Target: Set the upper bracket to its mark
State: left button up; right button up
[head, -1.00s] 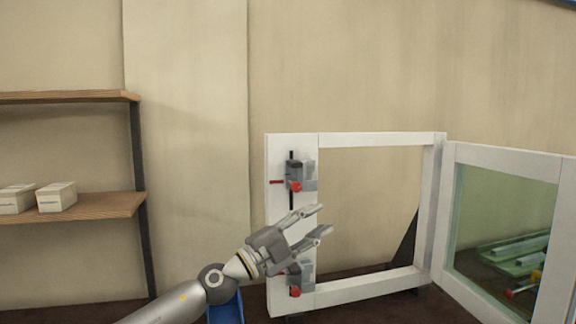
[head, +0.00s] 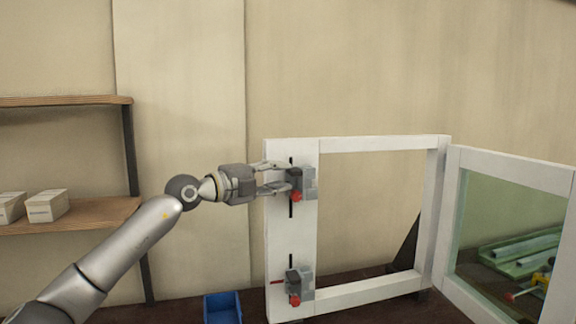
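The upper bracket (head: 308,182) is a grey block with a red knob (head: 297,197), on a dark vertical slot in the white frame's left post. The lower bracket (head: 306,283) looks alike and sits near the post's foot, with a short red mark (head: 277,282) at its left. My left gripper (head: 285,177) reaches in from the left at the upper bracket's height. Its fingers are apart, one above the other, with tips at the bracket's left side. I cannot tell whether they touch it. The gripper covers the post left of this bracket, so no upper mark shows. My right gripper is out of view.
A glazed door (head: 508,161) stands open at the right, with green and yellow-red items behind its glass. A blue bin (head: 222,307) is below my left arm. A wooden shelf (head: 85,211) with white boxes (head: 47,206) is at the far left.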

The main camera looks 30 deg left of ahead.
aim_at(290, 174)
pick_arm(q)
jog(key=shift+p+x, duration=0.5)
jog(key=shift+x, duration=1.25)
jog(key=shift+d, duration=0.1)
grip_shut()
